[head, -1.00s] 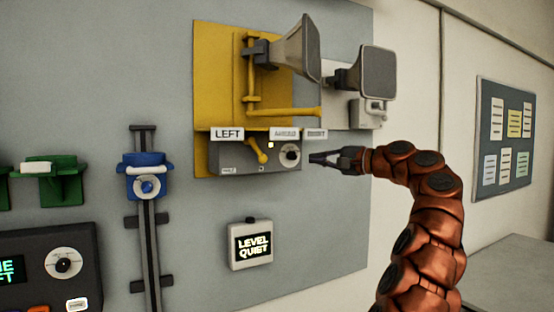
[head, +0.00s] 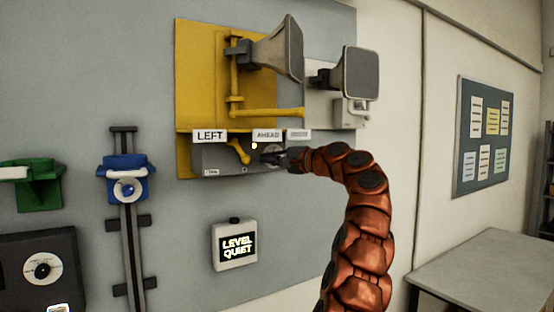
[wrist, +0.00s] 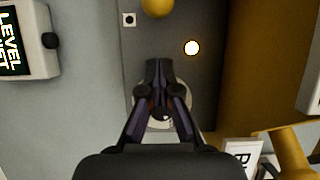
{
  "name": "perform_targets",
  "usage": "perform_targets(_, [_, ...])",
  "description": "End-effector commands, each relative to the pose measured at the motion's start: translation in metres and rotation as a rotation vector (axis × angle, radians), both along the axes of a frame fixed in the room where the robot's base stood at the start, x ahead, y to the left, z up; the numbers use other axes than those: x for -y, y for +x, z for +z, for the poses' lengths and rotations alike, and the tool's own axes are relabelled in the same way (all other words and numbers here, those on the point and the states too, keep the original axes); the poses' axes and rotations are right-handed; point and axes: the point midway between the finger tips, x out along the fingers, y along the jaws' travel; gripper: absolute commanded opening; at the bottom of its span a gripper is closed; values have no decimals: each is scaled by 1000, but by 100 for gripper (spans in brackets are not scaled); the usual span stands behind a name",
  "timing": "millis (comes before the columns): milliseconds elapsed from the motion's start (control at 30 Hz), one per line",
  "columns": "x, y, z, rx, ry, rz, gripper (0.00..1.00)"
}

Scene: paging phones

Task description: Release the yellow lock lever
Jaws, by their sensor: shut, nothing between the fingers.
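The small yellow lock lever (head: 239,150) slants down to the right on the front of a grey box (head: 212,158) under the yellow plate. Its rounded yellow end (wrist: 157,7) shows at the top edge of the wrist view. My gripper (head: 268,157) is shut and empty, in front of the box just right of the lever. In the wrist view my closed fingertips (wrist: 160,64) point toward the yellow end, with a gap between. The gripper partly hides a white dial (wrist: 155,122) on the box. Whether the fingers touch the box cannot be told.
A lit round lamp (wrist: 192,48) is on the box. A longer yellow arm (head: 268,112) and two grey horns (head: 278,50) are above. LEFT (head: 209,136) and AHEAD (head: 267,135) signs hang over the box. A LEVEL QUIET display (head: 235,245) is below. A table (head: 485,262) stands right.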

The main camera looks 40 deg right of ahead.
Motion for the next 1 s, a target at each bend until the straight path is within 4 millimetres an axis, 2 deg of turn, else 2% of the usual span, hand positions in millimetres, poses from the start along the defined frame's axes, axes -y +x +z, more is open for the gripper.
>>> perform_targets(200, [-16, -4, -2, 5, 2, 3, 0])
perform_targets(500, [-29, -5, 0, 5, 2, 1, 0])
perform_targets(1000, [-33, -5, -1, 2, 1, 0, 0])
